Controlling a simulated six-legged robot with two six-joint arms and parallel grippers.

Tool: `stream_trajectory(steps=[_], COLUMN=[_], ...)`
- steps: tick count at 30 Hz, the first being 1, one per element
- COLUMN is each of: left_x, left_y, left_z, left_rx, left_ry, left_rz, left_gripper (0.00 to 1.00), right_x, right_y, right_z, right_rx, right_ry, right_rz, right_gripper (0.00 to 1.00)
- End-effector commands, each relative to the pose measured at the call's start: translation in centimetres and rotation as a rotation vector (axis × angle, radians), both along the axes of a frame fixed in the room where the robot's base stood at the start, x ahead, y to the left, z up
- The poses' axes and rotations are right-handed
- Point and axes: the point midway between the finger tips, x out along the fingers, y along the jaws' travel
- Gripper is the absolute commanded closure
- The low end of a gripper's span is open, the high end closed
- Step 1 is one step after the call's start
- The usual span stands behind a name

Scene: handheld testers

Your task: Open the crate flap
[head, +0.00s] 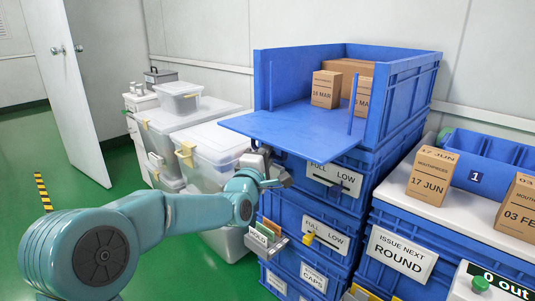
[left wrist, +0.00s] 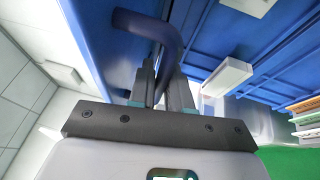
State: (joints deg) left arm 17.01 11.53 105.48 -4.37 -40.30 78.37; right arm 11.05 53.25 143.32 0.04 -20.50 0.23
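The top blue crate (head: 400,100) stands on other blue crates, with its front open. Its flap (head: 295,130) is folded down and out, lying roughly level. Tan boxes (head: 325,90) stand inside the crate. My left gripper (head: 258,157) is just under the flap's outer left edge. In the left wrist view a bent blue handle (left wrist: 148,25) runs down between the fingers (left wrist: 161,88), which are closed around it. The fingertips are partly hidden in the head view. My right gripper is not in view.
Labelled blue crates (head: 313,235) are stacked below the flap. A white-topped surface (head: 470,220) at right carries more tan boxes (head: 432,176). Clear lidded bins (head: 215,145) stand left of the flap. A small holder with cards (head: 266,240) sticks out below my gripper. Green floor is free at left.

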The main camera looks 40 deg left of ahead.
Motion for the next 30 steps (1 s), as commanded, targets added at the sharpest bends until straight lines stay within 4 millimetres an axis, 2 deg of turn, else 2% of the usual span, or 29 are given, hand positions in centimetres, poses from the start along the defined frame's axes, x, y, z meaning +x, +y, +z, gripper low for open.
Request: stream_trajectory(steps=[2, 5, 6, 8, 11, 20, 21, 22, 23, 30], left_x=[0.0, -0.3, -0.4, -0.4, -0.5, -0.5, -0.5, -0.5, -0.5, -0.5], left_y=[0.0, 0.0, 0.0, 0.1, 0.1, 0.0, 0.0, 0.0, 0.0, 0.0], left_z=[0.1, 1.3, 2.5, 3.4, 3.6, 3.2, 3.2, 3.2, 3.2, 3.2], left_rx=[0.000, 0.003, 0.004, 0.006, 0.009, 0.010, 0.010, 0.010, 0.010, 0.009], left_ry=[-0.001, -0.005, 0.011, 0.048, 0.084, 0.099, 0.099, 0.099, 0.099, 0.098], left_rz=[0.000, 0.002, 0.002, 0.002, 0.001, 0.000, 0.000, 0.000, 0.000, 0.001], left_gripper=[1.00, 1.00, 1.00, 1.00, 1.00, 1.00, 0.76, 0.66, 0.61, 0.61], right_x=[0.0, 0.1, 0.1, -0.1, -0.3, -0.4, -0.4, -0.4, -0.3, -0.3], right_y=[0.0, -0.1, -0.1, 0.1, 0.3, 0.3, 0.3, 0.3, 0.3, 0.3], right_z=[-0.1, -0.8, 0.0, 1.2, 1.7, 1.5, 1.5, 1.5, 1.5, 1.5], right_rx=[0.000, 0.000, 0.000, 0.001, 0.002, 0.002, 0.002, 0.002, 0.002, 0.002], right_ry=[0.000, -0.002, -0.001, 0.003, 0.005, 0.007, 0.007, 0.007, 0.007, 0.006], right_rz=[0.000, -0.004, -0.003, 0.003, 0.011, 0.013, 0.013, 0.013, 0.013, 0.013], right_gripper=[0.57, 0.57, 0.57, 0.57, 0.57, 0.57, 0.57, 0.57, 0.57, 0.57])
